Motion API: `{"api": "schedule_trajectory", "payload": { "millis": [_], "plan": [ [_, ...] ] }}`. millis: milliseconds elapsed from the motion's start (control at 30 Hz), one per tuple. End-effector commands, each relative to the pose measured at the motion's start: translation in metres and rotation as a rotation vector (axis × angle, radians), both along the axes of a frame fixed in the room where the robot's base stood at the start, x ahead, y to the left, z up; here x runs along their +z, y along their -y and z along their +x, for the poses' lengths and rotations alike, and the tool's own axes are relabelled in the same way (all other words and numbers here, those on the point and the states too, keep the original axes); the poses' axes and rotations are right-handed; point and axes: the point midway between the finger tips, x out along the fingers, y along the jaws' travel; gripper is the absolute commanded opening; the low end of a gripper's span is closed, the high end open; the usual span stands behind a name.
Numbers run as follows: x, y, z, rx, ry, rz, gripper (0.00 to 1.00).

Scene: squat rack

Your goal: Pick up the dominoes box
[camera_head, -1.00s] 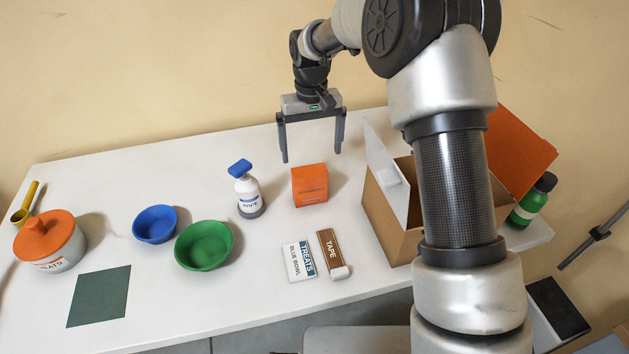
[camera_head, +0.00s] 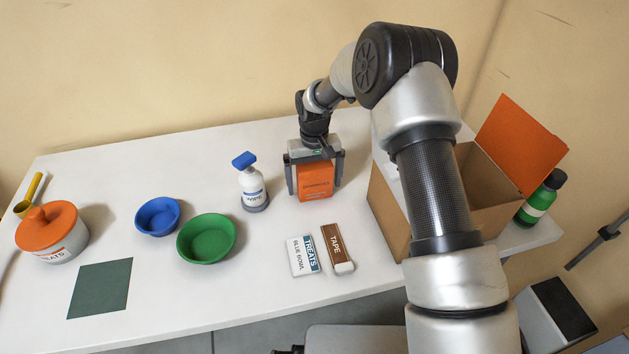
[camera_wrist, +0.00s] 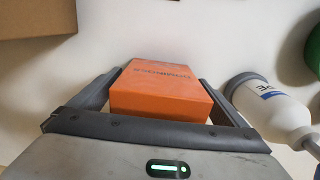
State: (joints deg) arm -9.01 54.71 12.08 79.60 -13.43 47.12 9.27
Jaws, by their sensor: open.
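The dominoes box is a small orange box (camera_head: 317,184) with faint dark lettering, standing on the white table in the head view. My gripper (camera_head: 315,192) is lowered over it, with one finger on each side. In the wrist view the orange box (camera_wrist: 163,92) stands between the two fingers of my gripper (camera_wrist: 155,100). The jaws are open, and a small gap shows between the box and the right finger there.
A white wipe bottle (camera_head: 252,188) with a blue top stands close left of my gripper. An open cardboard box (camera_head: 387,212) is to the right. Green (camera_head: 207,238) and blue bowls (camera_head: 158,218) are further left.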

Motion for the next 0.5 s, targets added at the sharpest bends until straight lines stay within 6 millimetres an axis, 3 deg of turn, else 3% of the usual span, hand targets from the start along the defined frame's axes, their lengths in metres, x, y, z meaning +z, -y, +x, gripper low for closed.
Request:
{"api": "schedule_trajectory", "payload": {
  "millis": [100,367,500],
  "plan": [
    [-0.0129,0.0005,-0.0003,0.0,0.0,0.0,0.96],
    [-0.015,0.0006,0.0,0.0,0.001,-0.001,0.96],
    [-0.0149,0.0007,-0.0001,0.0,0.001,-0.001,0.74]
  ]
}}
